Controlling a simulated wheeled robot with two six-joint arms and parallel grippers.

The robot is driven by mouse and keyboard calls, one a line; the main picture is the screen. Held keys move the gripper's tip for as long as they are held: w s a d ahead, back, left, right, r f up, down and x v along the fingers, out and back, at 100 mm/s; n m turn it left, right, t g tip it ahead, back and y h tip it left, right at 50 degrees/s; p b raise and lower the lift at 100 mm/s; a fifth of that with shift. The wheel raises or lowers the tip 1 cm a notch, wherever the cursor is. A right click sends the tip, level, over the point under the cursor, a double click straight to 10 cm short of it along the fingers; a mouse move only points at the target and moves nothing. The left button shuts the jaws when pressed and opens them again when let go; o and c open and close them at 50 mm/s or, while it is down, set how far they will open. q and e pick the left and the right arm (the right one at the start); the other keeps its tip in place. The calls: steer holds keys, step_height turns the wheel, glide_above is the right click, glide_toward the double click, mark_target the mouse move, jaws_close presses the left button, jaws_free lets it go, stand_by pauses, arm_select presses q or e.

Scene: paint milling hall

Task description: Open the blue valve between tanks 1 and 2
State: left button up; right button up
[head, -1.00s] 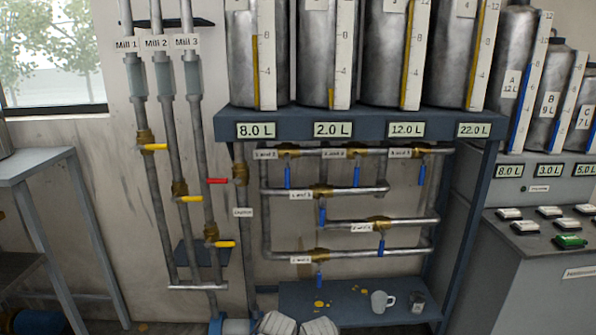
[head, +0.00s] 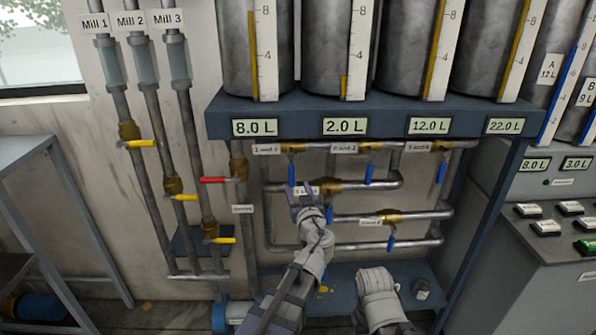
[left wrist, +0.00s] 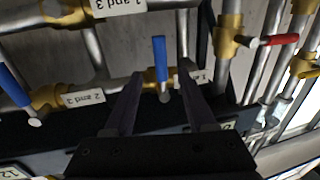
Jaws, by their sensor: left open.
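The valve labelled 1 and 2 (head: 267,149) is a brass body on the top pipe below the tanks. Its blue handle (head: 291,174) hangs straight down, across the pipe. My left gripper (head: 301,189) is open just below and in front of this handle, covering part of the label under it. In the left wrist view, which is upside down, the blue handle (left wrist: 159,58) stands between the two fingers of my left gripper (left wrist: 161,76), with no clear contact. My right arm shows low in the head view, but its gripper cannot be made out.
Other blue-handled valves (head: 369,174) sit close by to the right and below. A red-handled valve (head: 215,180) is on the pipe to the left, with yellow-handled mill valves (head: 137,144) further left. The blue tank shelf (head: 380,113) overhangs the pipes.

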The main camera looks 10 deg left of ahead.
mark_target(292, 178)
arm_select(q)
steer(key=x, duration=0.7)
steer(key=shift+w+a, duration=0.25)
steer(key=shift+w, duration=0.1)
jaws_close()
stand_by(1.1)
